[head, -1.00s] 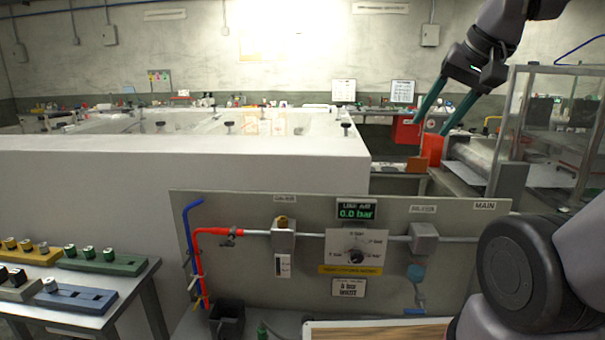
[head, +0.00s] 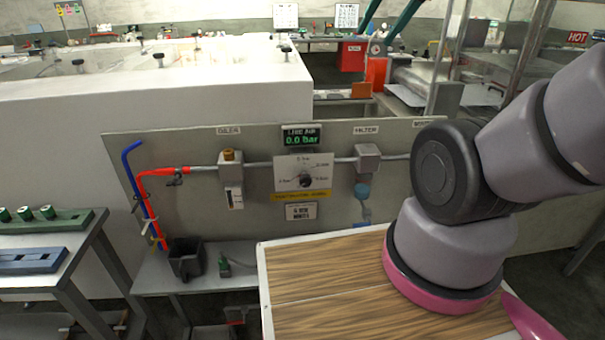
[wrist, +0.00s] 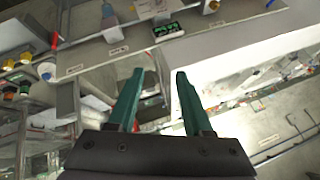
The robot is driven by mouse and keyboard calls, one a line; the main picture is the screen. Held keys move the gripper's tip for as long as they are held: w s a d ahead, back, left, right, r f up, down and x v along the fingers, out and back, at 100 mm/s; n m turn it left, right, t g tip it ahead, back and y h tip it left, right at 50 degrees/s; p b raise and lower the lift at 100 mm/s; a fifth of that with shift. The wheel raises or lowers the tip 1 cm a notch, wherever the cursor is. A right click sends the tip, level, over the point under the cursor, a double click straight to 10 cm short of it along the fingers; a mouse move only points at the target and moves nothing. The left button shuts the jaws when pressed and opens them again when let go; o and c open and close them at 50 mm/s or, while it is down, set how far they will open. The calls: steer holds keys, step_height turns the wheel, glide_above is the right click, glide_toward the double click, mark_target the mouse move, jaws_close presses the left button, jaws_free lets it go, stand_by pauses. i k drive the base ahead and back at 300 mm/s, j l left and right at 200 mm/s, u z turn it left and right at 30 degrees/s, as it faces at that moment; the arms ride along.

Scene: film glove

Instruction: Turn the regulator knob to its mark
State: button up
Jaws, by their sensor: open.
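The regulator knob (head: 306,175) is a small dark knob on a white dial plate in the middle of the grey panel (head: 400,196). The display (head: 302,136) above it reads 0.0 bar in green. A yellow strip and a small white sign (head: 301,211) sit below the dial. The mark and the knob's exact pointing are too small to read. My gripper (head: 390,22) shows at the top of the head view, well above and beyond the panel. In the wrist view my gripper (wrist: 158,75) has two green fingers apart with nothing between them; the display (wrist: 168,30) shows upside down.
An oiler (head: 230,172) and a filter (head: 367,158) flank the dial on the pipe. Red and blue hoses (head: 150,200) are at the left. A black bin (head: 186,258) and a green bottle (head: 224,264) stand below. A white block (head: 150,100) lies behind the panel.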

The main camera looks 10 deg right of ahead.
mark_target(305, 180)
steer(key=l+u, duration=0.25)
steer(key=l, duration=0.55)
steer(key=k+l+u, duration=0.25)
steer(key=l, duration=0.5)
steer(key=i+l, duration=0.05)
steer(key=i, duration=0.05)
